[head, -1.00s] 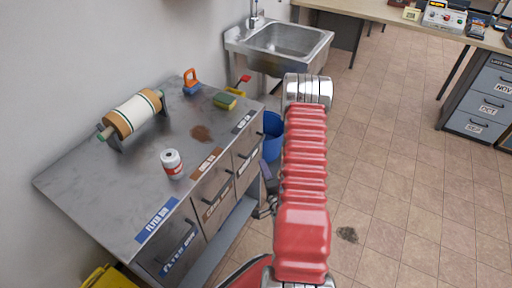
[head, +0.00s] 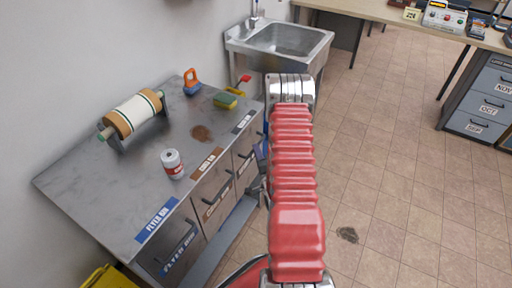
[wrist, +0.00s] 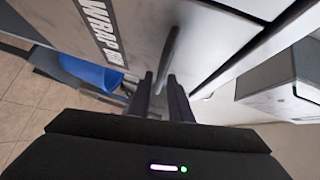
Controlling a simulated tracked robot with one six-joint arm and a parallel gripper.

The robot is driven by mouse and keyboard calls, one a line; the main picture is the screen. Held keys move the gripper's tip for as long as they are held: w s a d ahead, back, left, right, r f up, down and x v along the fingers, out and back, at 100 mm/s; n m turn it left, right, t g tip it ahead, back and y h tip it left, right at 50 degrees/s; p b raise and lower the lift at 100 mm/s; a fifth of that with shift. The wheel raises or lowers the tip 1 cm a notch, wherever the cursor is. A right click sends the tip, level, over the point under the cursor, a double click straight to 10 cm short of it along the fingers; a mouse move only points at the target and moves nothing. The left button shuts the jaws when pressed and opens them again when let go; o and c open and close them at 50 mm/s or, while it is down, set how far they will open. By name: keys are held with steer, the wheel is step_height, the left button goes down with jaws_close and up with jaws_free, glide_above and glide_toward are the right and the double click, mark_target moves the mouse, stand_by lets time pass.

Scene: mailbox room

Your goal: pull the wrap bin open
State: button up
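The wrap bin (head: 249,143) is the far right bin front under the grey counter and appears shut, flush with its neighbours. In the wrist view, its front (wrist: 145,20) carries the dark WRAP BIN label. Its bar handle (wrist: 170,48) reaches down between the fingertips of my gripper (wrist: 161,80). The fingers look open, one on each side of the handle, with a narrow gap showing. I cannot tell whether either finger touches the handle. In the head view, my red arm hides most of the gripper beside the bin front.
The flyer bin (head: 172,246) and a brown-labelled bin (head: 213,193) are to the left. A blue bucket (wrist: 90,72) is close to the gripper. A sink (head: 285,42) stands behind.

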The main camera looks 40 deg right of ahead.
steer(key=shift+x, duration=1.85)
steer(key=shift+c, duration=0.3)
jaws_close()
